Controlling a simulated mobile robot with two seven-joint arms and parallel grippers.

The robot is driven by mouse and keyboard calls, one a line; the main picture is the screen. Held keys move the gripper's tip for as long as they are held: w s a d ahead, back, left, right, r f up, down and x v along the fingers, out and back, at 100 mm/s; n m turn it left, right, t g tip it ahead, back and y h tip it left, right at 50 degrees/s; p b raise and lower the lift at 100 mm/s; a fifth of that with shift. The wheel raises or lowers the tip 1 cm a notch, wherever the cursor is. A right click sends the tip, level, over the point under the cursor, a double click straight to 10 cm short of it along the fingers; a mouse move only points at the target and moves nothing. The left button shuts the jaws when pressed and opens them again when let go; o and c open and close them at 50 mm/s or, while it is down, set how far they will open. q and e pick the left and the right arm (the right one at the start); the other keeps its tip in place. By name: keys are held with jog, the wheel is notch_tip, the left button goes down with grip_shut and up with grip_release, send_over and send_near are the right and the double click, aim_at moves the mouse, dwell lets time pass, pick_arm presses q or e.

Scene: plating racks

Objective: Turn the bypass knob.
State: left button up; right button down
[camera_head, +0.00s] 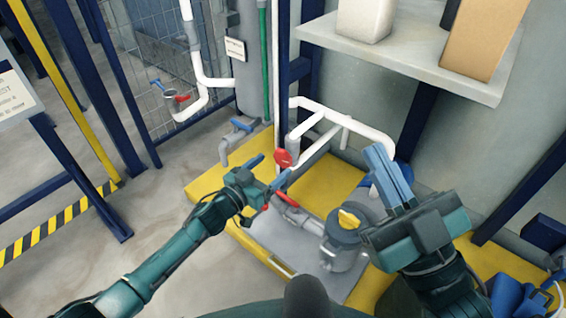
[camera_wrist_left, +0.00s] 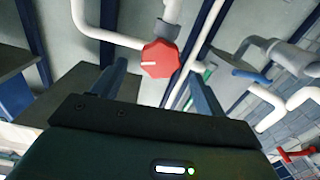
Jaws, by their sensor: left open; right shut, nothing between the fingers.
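A red eight-sided knob (camera_head: 283,158) with a pale line on its face sits on the white piping; I take it as the bypass knob, though no label is readable on it. In the left wrist view the red knob (camera_wrist_left: 160,60) shows between and beyond my open fingers. My left gripper (camera_head: 271,169) is open and close in front of the knob, with no clear contact. My right gripper (camera_head: 381,160) is shut and empty, raised to the right of the knob. A second knob, yellow (camera_head: 348,218), tops a grey canister (camera_head: 343,248).
White pipes (camera_head: 345,122) stand behind the knob. A blue-handled valve (camera_head: 238,128) is to its left. A shelf (camera_head: 415,55) with boxes overhangs at the upper right. A yellow platform (camera_head: 206,186) and grey tray lie below.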

aim_at(281, 160)
pick_arm(q)
jog(key=b+x, duration=0.1)
jog(key=x, duration=0.3)
jog(key=shift+w+d+f+b, duration=0.1)
jog(key=shift+w+b, duration=0.05)
jog(key=shift+b, duration=0.15)
jog(key=shift+w+d, duration=0.3)
jog(key=shift+w, duration=0.15)
pick_arm(e)
jog(key=shift+s+d+r+n+y, duration=0.1)
jog(key=shift+s+r+n+y, duration=0.1)
jog(key=shift+r+n+y, duration=0.75)
jog(key=shift+s+d+r+n+y, duration=0.15)
jog(key=shift+r+n+y, duration=0.45)
jog(key=shift+n+y, duration=0.55)
pick_arm(q)
jog(key=shift+c, duration=0.5)
jog(key=c, duration=0.9)
jog(key=shift+m, duration=0.8)
jog(key=shift+m+p, duration=0.35)
jog(key=shift+m, duration=0.95)
pick_arm(e)
jog(key=shift+w+a+f+m+h, duration=0.1)
jog(key=shift+f+m+h, duration=0.3)
jog(key=shift+m, duration=0.1)
jog(key=shift+w+a+f+m+h, duration=0.1)
jog(key=shift+f+m+h, duration=0.15)
jog(key=shift+m+h, duration=0.2)
